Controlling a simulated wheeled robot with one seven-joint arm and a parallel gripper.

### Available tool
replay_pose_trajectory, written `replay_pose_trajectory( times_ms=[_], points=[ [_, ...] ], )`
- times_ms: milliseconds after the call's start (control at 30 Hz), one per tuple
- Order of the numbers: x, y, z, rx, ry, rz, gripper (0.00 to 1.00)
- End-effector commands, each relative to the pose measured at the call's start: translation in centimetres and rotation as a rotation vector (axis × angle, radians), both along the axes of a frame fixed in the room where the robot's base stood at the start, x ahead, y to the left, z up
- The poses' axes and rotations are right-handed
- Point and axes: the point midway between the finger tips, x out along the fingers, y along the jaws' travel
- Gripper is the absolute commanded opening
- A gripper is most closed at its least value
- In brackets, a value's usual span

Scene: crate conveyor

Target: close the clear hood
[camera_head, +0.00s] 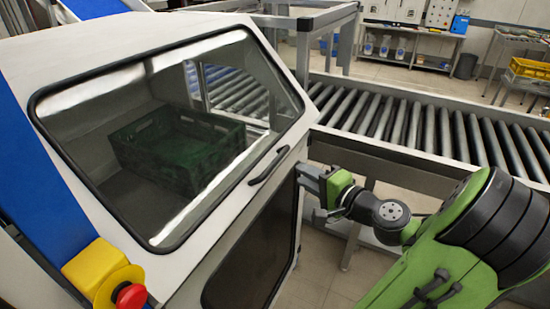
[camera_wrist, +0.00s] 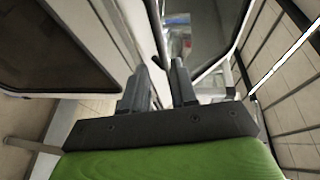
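The clear hood (camera_head: 110,45) is a white-framed cover with a large see-through window, on a white machine at the left of the head view. Its dark handle (camera_head: 269,166) is on the front lower edge. The hood looks down or nearly down; I cannot tell whether a small gap remains. My gripper (camera_head: 304,172) is just right of the handle, in front of the machine's corner. In the wrist view my gripper (camera_wrist: 159,75) is open, with its two fingers apart. A dark bar (camera_wrist: 157,35), likely the handle, shows beyond the gap between the fingertips; no contact is visible.
A green crate (camera_head: 183,165) sits inside, behind the window. A roller conveyor (camera_head: 420,125) runs behind my arm to the right. A red emergency button (camera_head: 131,296) on a yellow box is at the lower left. Open floor (camera_head: 325,265) lies below my gripper.

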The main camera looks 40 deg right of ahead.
Motion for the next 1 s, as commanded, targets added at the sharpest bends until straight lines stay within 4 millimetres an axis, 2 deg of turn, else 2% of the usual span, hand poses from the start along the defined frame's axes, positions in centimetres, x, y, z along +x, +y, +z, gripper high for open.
replay_pose_trajectory(
  times_ms=[33, 200, 400, 533, 767, 967, 1000],
  points=[
    [1.4, 0.1, -0.3, -0.002, -0.002, 0.009, 0.27],
    [5.6, -0.1, -0.9, -0.003, -0.003, 0.009, 0.27],
    [9.5, -0.4, -1.5, -0.002, -0.002, 0.006, 0.27],
    [10.6, -0.5, -1.6, -0.002, -0.001, 0.002, 0.27],
    [10.7, -0.6, -1.6, -0.003, 0.000, 0.000, 0.27],
    [10.7, -0.6, -1.7, -0.003, 0.000, 0.000, 0.00],
    [10.7, -0.6, -1.7, -0.003, 0.000, 0.000, 0.00]
  ],
)
